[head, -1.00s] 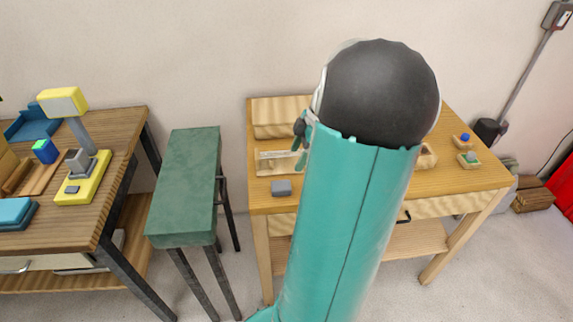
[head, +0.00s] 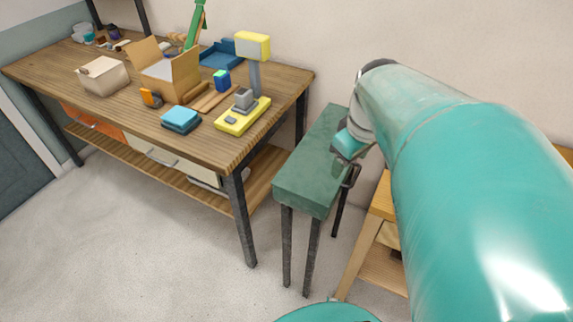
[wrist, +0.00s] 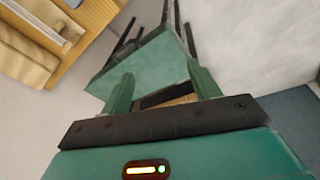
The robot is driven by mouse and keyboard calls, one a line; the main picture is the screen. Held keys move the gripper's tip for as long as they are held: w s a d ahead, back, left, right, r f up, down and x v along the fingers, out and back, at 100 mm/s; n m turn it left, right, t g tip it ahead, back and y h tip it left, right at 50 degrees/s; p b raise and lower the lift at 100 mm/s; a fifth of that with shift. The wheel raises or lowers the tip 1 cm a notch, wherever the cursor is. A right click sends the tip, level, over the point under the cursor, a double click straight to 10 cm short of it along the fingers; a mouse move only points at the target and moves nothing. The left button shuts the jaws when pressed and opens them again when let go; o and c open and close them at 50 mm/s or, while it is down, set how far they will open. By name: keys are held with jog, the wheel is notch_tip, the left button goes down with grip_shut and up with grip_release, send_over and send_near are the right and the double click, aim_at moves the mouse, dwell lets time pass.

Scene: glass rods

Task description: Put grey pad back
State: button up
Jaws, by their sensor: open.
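My gripper (wrist: 162,90) is open, with two green fingers apart and no pad visible between them. In the head view my arm's end (head: 349,143) is over the green bench (head: 300,185), partly hidden by my own arm. A grey block (head: 243,98) and a small flat grey piece (head: 230,120) are on the yellow stand (head: 245,120) on the left table. I cannot tell whether either is the grey pad. The small grey block seen earlier on the right table is not in view now.
The floor in front is clear.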

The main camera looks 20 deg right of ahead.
jog(key=s+a+r+m+t, duration=0.1)
jog(key=s+a, duration=0.2)
jog(key=a, duration=0.4)
jog(key=s+a+r+m+t, duration=0.1)
jog(key=s+a+m+t, duration=0.1)
jog(key=a, duration=0.5)
jog(key=shift+s+m+y, duration=0.3)
jog(key=shift+s, duration=0.1)
jog(key=c, duration=0.6)
jog(key=shift+o, duration=0.2)
jog(key=shift+d, duration=0.15)
